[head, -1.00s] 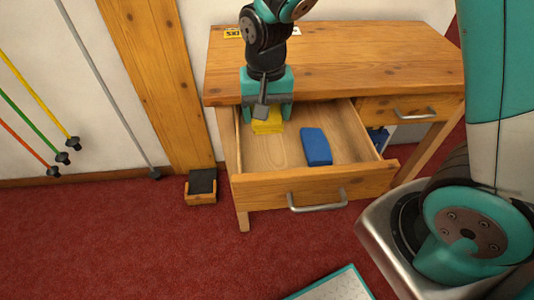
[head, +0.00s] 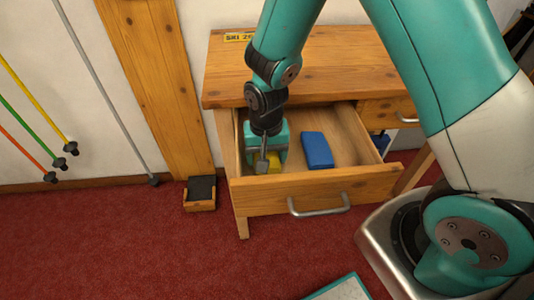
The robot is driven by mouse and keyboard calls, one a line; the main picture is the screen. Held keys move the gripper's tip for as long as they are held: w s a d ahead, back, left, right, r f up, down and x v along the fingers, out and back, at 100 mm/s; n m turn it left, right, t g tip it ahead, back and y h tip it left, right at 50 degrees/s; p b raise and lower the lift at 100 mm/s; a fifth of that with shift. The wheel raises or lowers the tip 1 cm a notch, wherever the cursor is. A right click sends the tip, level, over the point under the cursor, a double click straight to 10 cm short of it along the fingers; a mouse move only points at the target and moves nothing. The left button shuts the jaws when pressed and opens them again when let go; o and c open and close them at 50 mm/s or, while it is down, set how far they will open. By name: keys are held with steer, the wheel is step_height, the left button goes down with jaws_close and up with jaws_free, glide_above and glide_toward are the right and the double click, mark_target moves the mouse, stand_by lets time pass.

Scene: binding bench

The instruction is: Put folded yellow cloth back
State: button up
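The folded yellow cloth (head: 274,159) is in the left part of the open drawer (head: 320,187), low near its front. Only part of the cloth shows; my gripper covers the rest. Whether the cloth touches the drawer floor is hidden.
A blue block-like item (head: 317,150) lies in the drawer, right of my gripper. The wooden bench top (head: 345,65) is above and behind the drawer. A small wooden box with a dark top (head: 200,193) stands on the red floor at left.

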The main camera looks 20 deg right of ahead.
steer(key=shift+f, duration=0.1)
steer(key=o, duration=1)
steer(key=shift+c, duration=0.2)
step_height(320, 180, up, 12)
steer(key=p, duration=0.2)
steer(key=s+a+r+n+y, duration=0.2)
steer(key=s+r+n, duration=0.3)
steer(key=s+r, duration=0.2)
steer(key=s+a+r+n+y, duration=0.2)
steer(key=s+r+n, duration=0.3)
steer(key=s, duration=0.5)
step_height(320, 180, up, 2)
steer(key=shift+s+r+n, duration=0.1)
steer(key=shift+s+n, duration=0.2)
steer(key=shift+n, duration=0.1)
